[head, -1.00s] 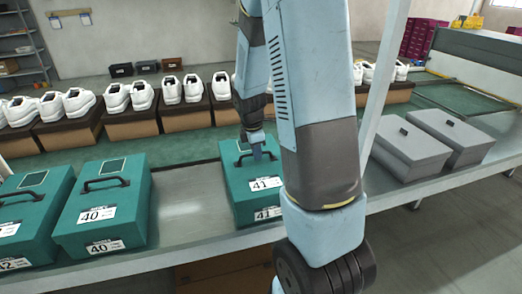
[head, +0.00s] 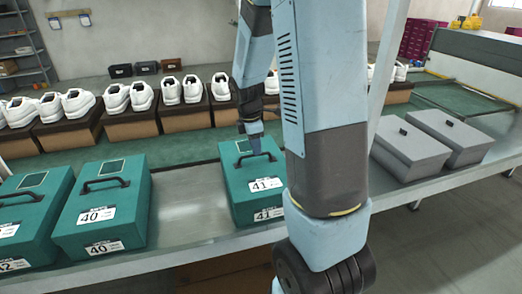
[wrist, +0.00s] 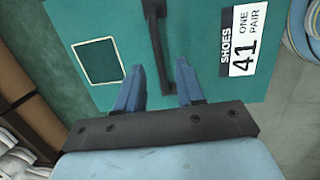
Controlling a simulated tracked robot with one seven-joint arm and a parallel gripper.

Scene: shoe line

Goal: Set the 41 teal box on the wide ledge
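The teal box labelled 41 (head: 237,207) stands on the grey ledge (head: 190,200) in the middle of the head view, partly hidden by my arm. Its lid carries a dark handle, which also shows in the wrist view (wrist: 157,40). My gripper (wrist: 158,72) is open just above the lid. Its two blue fingers stand on either side of the handle's near end, with gaps to it. In the head view my gripper (head: 255,148) is small and seen from behind the box's handle.
Two teal boxes, one labelled 40 (head: 75,222), stand left on the same ledge. Two grey boxes (head: 405,153) stand to the right. White shoes on brown boxes (head: 130,123) line the back. The ledge between box 40 and box 41 is clear.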

